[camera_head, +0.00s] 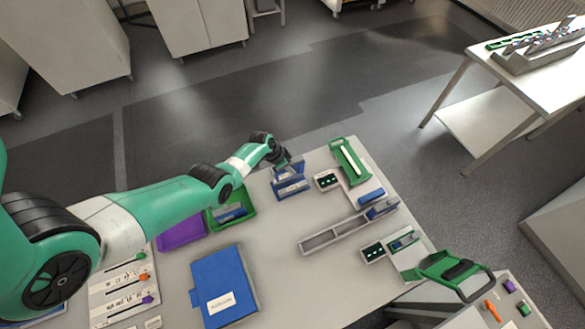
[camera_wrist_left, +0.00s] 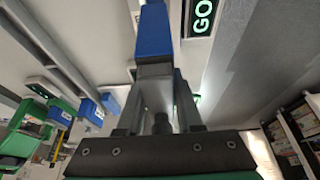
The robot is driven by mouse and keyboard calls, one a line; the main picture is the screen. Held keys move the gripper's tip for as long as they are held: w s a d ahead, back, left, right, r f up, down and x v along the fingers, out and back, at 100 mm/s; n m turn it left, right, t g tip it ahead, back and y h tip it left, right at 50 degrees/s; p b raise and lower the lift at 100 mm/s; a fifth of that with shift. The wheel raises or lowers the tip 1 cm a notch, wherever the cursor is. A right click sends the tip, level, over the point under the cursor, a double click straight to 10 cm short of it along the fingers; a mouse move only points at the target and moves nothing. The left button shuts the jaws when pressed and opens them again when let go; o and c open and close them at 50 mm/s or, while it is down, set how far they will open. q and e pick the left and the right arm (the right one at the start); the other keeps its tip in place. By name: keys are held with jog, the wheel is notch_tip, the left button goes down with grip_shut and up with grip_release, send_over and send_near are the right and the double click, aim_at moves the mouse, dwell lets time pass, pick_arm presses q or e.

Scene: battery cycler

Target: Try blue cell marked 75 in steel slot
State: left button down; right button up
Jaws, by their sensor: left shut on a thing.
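My left gripper (camera_head: 284,160) is at the far edge of the table, over a blue rack or block (camera_head: 291,186). In the left wrist view the left gripper (camera_wrist_left: 158,85) is shut on a blue cell (camera_wrist_left: 153,35), which sticks out past the fingertips. No number can be read on the cell. A long grey metal channel (camera_head: 322,239) lies on the table to the right of the gripper, with blue pieces (camera_head: 370,196) near its far end. I cannot tell which part is the steel slot. My right gripper is not in view.
A small display box (camera_head: 328,181) stands beside the blue rack; a lit GO sign (camera_wrist_left: 202,18) shows in the wrist view. A green holder (camera_head: 349,160), green bin (camera_head: 246,211), purple bin (camera_head: 183,234) and blue binder (camera_head: 224,281) surround clear tabletop (camera_head: 285,250).

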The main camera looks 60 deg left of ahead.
aim_at(290, 177)
pick_arm(q)
jog(key=shift+w+f+b, duration=0.1)
jog(key=shift+f+b, duration=2.35)
jog(key=shift+f, duration=0.15)
jog(key=shift+f+b, duration=2.05)
jog(key=shift+b, duration=0.05)
jog(key=shift+r, duration=0.1)
dwell(0.8)
jog(key=shift+r+p, duration=4.5)
jog(key=shift+p, duration=0.1)
